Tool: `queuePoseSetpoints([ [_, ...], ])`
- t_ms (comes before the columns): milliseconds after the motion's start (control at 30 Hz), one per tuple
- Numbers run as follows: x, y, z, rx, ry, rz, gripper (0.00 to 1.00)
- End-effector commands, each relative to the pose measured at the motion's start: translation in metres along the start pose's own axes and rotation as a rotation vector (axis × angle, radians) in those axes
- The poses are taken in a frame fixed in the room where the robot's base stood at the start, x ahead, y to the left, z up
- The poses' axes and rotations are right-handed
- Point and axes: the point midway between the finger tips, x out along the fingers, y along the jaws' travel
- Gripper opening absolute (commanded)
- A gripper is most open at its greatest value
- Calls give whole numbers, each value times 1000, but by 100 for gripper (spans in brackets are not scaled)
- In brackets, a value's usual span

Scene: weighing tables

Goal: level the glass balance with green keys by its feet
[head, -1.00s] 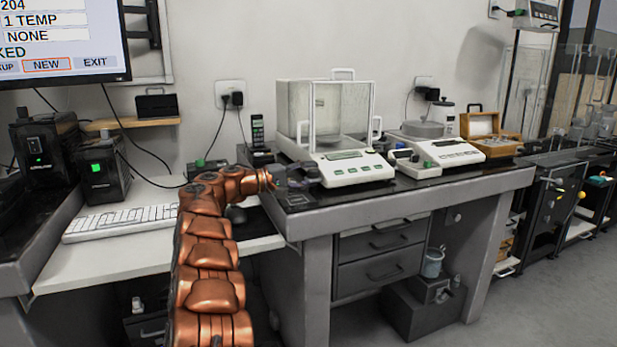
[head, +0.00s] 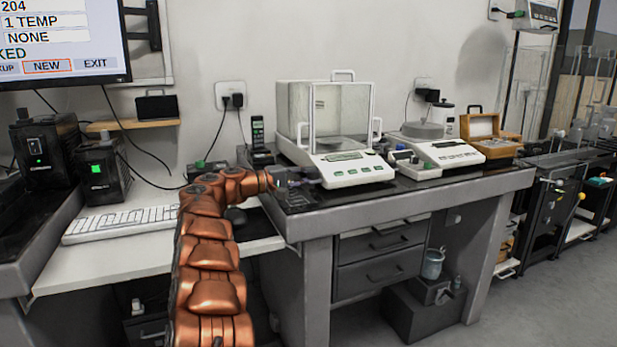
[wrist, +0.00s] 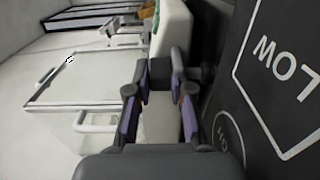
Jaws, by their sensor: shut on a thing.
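The glass balance (head: 330,150) with green keys (head: 357,173) stands on the dark top of the weighing table, its glass case closed in at the back. My gripper (head: 307,181) is low at the balance's front left corner. In the wrist view my gripper (wrist: 160,115) has its fingers on either side of a pale part at the balance's base and is shut on it. I take this part to be a foot, but the fingers hide most of it. The balance's pale body also shows in the wrist view (wrist: 172,30).
A dark plate with white lettering (wrist: 270,80) lies close beside my gripper. A second balance (head: 440,150) and an open wooden box (head: 482,127) stand to the right. A handset (head: 258,132) stands behind my gripper. A keyboard (head: 120,222) lies left.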

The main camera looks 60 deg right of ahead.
Motion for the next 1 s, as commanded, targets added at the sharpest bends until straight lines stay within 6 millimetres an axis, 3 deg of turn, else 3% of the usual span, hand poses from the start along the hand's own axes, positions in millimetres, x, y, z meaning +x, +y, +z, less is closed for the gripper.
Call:
queuePoseSetpoints([
  [1000, 2, -4, 4, -1, 205, 1, 0],
])
